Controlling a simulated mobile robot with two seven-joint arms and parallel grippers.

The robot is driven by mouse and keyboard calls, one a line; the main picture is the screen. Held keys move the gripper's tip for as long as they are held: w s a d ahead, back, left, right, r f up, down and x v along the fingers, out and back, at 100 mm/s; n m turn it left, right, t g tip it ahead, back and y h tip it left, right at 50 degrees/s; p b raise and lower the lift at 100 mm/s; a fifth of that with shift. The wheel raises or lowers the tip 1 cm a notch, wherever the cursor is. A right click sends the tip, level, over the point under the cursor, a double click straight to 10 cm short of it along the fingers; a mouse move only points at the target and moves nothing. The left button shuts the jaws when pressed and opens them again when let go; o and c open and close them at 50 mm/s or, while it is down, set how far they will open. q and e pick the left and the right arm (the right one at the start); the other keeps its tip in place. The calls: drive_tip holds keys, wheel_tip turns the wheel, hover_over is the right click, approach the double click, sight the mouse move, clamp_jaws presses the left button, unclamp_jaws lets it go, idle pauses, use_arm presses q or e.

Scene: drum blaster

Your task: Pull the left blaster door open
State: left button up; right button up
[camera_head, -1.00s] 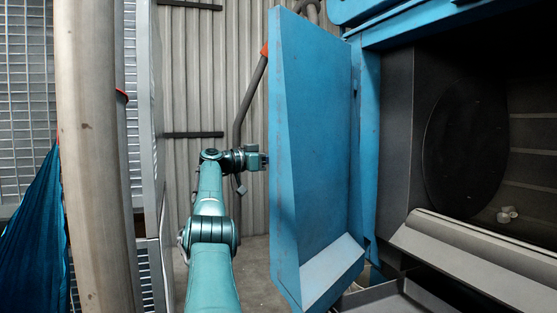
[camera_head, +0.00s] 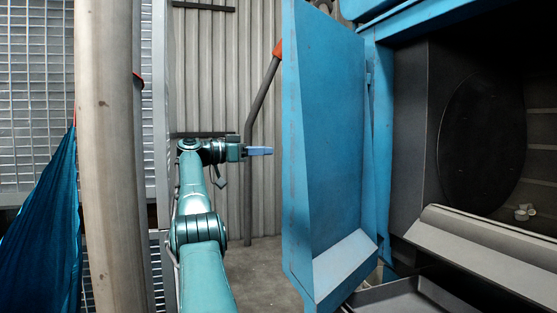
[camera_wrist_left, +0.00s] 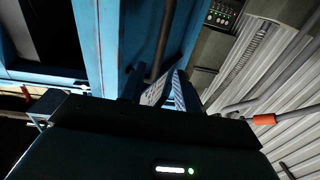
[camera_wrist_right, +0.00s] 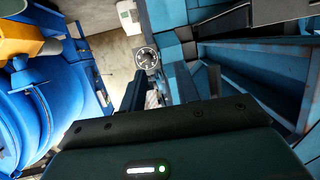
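The left blaster door (camera_head: 335,150) is a tall blue panel. It stands swung wide open to the left of the machine opening in the head view. My left gripper (camera_head: 260,151) is just left of the door's outer edge, level with its middle, with a small gap between. Its fingers point right toward the door and hold nothing. In the left wrist view the fingers (camera_wrist_left: 158,90) stand apart beside a blue panel. My right gripper is out of the head view; in the right wrist view its fingers (camera_wrist_right: 160,88) are apart and empty.
The dark blaster opening with a round drum disc (camera_head: 482,140) is at the right. A grey ledge (camera_head: 490,245) runs below it. A thick column (camera_head: 106,150) and a blue cloth (camera_head: 45,230) are at the left. Bare floor (camera_head: 262,280) shows left of the door.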

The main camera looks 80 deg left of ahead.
sight(286, 172)
use_arm(q)
drive_tip(key=shift+s+d, duration=0.2)
drive_tip(key=shift+s, duration=1)
drive_tip(key=shift+s+d, duration=0.2)
drive_tip(key=shift+s, duration=0.95)
use_arm(e)
drive_tip(key=shift+w+a+f, duration=0.1)
drive_tip(key=shift+w+f, duration=0.05)
drive_tip(key=shift+f, duration=0.2)
use_arm(q)
drive_tip(key=shift+c, duration=0.3)
